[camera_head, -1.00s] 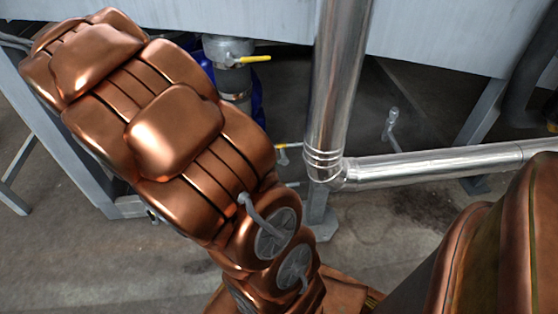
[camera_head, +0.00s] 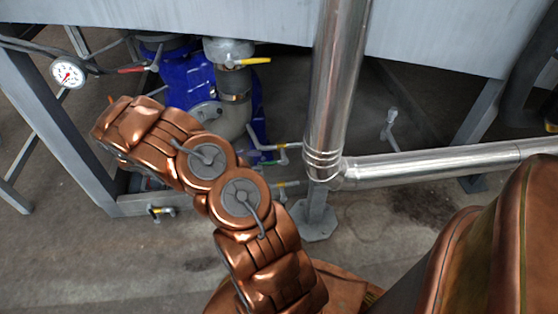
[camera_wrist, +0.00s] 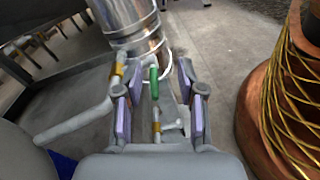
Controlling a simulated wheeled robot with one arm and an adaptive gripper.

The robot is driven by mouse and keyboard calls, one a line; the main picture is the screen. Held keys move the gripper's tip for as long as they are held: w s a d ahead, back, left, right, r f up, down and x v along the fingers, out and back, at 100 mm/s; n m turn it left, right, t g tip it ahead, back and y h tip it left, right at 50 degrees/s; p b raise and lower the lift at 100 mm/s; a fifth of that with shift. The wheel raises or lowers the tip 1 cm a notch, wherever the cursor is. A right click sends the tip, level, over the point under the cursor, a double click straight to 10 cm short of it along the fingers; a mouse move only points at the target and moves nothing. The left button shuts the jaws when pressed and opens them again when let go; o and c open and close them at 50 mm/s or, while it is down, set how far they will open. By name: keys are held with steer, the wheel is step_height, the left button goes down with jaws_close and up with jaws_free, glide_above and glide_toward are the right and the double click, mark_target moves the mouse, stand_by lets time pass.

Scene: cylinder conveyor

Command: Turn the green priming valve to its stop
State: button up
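The green valve handle (camera_wrist: 154,81) stands near the middle of the wrist view, on a thin pipe with a brass-coloured fitting below it. In the head view a small green part (camera_head: 270,162) shows on thin pipework left of the steel pipe, partly behind my arm. My gripper (camera_wrist: 160,78) is open in the wrist view, with purple pads on both sides. The handle appears between the two fingers in the picture, apart from both pads. How far beyond the fingertips it lies is hard to tell.
A thick steel pipe (camera_head: 338,80) comes down and bends right. A yellow-handled valve (camera_head: 250,61), a blue pump (camera_head: 190,78) and a gauge (camera_head: 67,73) are behind my arm. Another yellow-handled valve (camera_head: 160,211) sits lower left. A copper vessel (camera_head: 510,250) stands at the right.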

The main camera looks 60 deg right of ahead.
mark_target(279, 161)
steer(key=shift+n+h, duration=0.6)
steer(key=shift+n, duration=0.2)
steer(key=shift+s+d+f+b, duration=0.3)
steer(key=shift+s+d+f, duration=0.35)
steer(key=shift+s+d, duration=0.3)
steer(key=shift+s+d+f+b, duration=0.35)
steer(key=shift+s+d+f, duration=0.35)
steer(key=shift+d, duration=0.4)
steer(key=shift+s+d+f+b, duration=0.3)
steer(key=shift+s+d+f, duration=0.25)
steer(key=shift+s+d, duration=0.45)
jaws_close()
